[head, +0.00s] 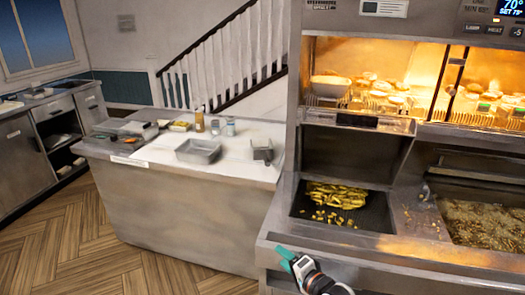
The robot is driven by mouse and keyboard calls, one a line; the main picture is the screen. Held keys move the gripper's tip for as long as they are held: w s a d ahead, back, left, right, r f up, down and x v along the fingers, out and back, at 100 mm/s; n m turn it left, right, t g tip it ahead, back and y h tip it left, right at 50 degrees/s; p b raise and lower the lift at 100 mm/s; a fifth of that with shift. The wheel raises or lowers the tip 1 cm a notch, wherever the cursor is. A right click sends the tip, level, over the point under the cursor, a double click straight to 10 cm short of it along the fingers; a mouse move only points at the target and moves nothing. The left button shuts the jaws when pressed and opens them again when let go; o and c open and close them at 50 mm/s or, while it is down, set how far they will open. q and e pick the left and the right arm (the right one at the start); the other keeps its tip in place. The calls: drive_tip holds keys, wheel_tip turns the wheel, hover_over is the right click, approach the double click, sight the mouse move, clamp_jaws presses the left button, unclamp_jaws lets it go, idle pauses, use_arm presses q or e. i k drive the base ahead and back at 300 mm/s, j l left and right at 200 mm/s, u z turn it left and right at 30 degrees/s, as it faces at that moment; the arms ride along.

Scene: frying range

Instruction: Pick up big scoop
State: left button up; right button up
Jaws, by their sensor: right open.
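I cannot pick out the big scoop with certainty. A small grey metal piece with upright sides (262,152) stands at the right end of the white counter top, and it may be a scoop. A small dark and metal item (425,192) lies on the ledge between the two bays of the range, too small to tell. My right gripper (284,255) has teal fingertips and is at the bottom middle, in front of the range's front edge. It is open, with nothing seen in it, and apart from both items. My left gripper is not in view.
A bay with fries (338,195) is above my right gripper, and a wide bay of brown fried food (485,222) is at the right. A metal pan (198,151), bottles and jars stand on the counter (160,152). The wooden floor (90,250) at left is clear.

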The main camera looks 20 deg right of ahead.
sight(264, 153)
drive_tip(key=i+l, duration=0.25)
drive_tip(key=i, duration=0.2)
drive_tip(key=i+l, duration=0.3)
drive_tip(key=i, duration=0.15)
drive_tip(key=i+l, duration=0.25)
drive_tip(key=i, duration=0.15)
